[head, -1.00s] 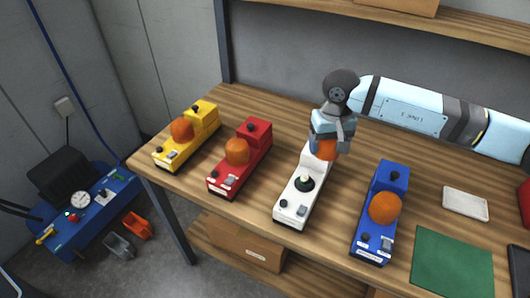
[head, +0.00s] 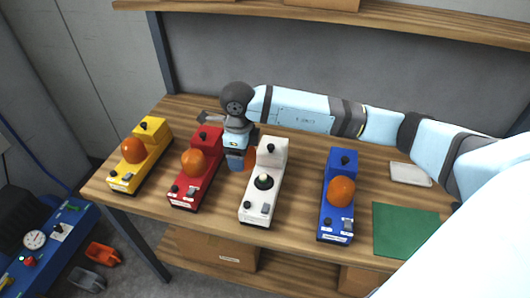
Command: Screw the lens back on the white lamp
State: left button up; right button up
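The white lamp (head: 255,208) stands on the workbench between the red and blue ones. Its lens seat (head: 264,182) is bare, with a dark ring and a pale bulb. My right gripper (head: 238,164) points down between the red lamp and the white lamp, just left of the white lamp's raised back block. An orange lens (head: 251,158) shows at its fingers, partly hidden by them; the gripper looks shut on it. Whether the lens touches the bench cannot be told. My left gripper is not in view.
The yellow lamp (head: 127,178), red lamp (head: 182,194) and blue lamp (head: 334,224) carry orange lenses. A green mat (head: 405,232) and a white pad (head: 410,174) lie at the right of the workbench (head: 293,205). A shelf (head: 420,23) runs above the back.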

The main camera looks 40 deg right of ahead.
aim_at(265, 174)
jog(key=s+d+m, duration=0.1)
jog(key=m, duration=0.4)
jog(key=d+m+p, duration=0.1)
jog(key=m, duration=0.5)
jog(key=s+d+m, duration=0.1)
jog(key=m, duration=0.5)
jog(key=shift+s+d+f, duration=0.15)
jog(key=shift+s+f, duration=0.05)
jog(key=shift+s, duration=0.15)
jog(key=m, duration=0.2)
jog(key=d+m, duration=0.1)
jog(key=m, duration=0.1)
jog(key=s+m, duration=0.1)
jog(key=m, duration=0.2)
jog(key=shift+d+p, duration=0.35)
jog(key=shift+s+f+b, duration=0.1)
jog(key=shift+f+b, duration=1.15)
jog(key=shift+f, duration=0.6)
jog(key=shift+f+b, duration=1.05)
jog(key=shift+f, duration=0.65)
jog(key=shift+f, duration=0.15)
